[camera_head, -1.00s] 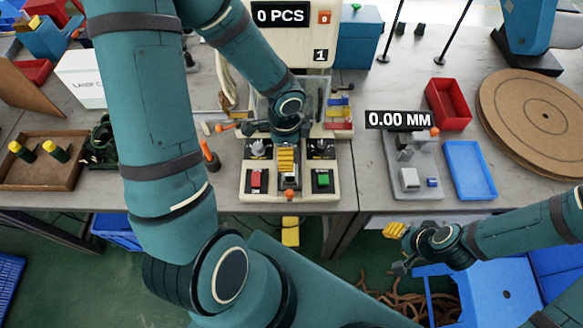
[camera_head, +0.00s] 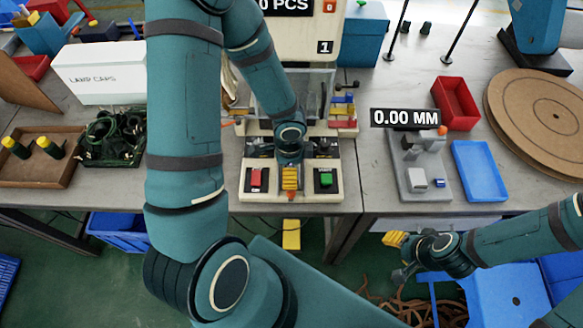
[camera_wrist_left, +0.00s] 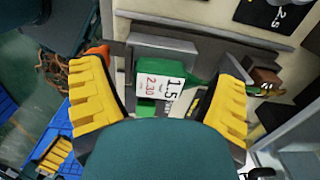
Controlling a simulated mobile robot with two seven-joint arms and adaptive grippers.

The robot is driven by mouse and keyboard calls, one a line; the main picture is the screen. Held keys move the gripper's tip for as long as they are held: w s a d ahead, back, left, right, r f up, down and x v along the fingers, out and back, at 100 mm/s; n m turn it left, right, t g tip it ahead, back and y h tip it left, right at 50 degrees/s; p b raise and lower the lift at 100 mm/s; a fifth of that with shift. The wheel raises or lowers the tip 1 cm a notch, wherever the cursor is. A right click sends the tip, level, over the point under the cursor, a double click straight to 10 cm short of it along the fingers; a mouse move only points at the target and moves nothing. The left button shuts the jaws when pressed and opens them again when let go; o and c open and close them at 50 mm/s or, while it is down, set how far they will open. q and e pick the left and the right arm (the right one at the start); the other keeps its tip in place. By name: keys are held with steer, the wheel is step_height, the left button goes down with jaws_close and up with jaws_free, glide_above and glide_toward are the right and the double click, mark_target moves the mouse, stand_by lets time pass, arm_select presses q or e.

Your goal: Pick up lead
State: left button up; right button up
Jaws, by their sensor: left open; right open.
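Dark green coiled leads (camera_head: 115,132) lie in a dark tray at the left of the bench in the head view. Brown cable-like coils (camera_head: 385,300) lie low near the floor at the lower right and show at the left of the left wrist view (camera_wrist_left: 85,75). My left gripper (camera_head: 290,180) is over the front of the press fixture, between its red and green buttons. In the left wrist view its yellow fingers (camera_wrist_left: 160,80) are spread apart. A green block with a white label shows between them, with no clear contact. My right gripper (camera_head: 396,256) is open and empty before the bench's front edge.
The press fixture (camera_head: 325,196) stands mid-bench. Left of it are a white box (camera_head: 100,78) and a wooden tray (camera_head: 45,178) with yellow-topped parts. Right are a gauge (camera_head: 418,183), a blue tray (camera_head: 478,172), a red bin (camera_head: 455,104) and a round board (camera_head: 540,115).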

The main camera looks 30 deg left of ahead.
arm_select(q)
steer(key=c, duration=1.1)
steer(key=shift+s, duration=0.1)
steer(key=shift+c, duration=0.8)
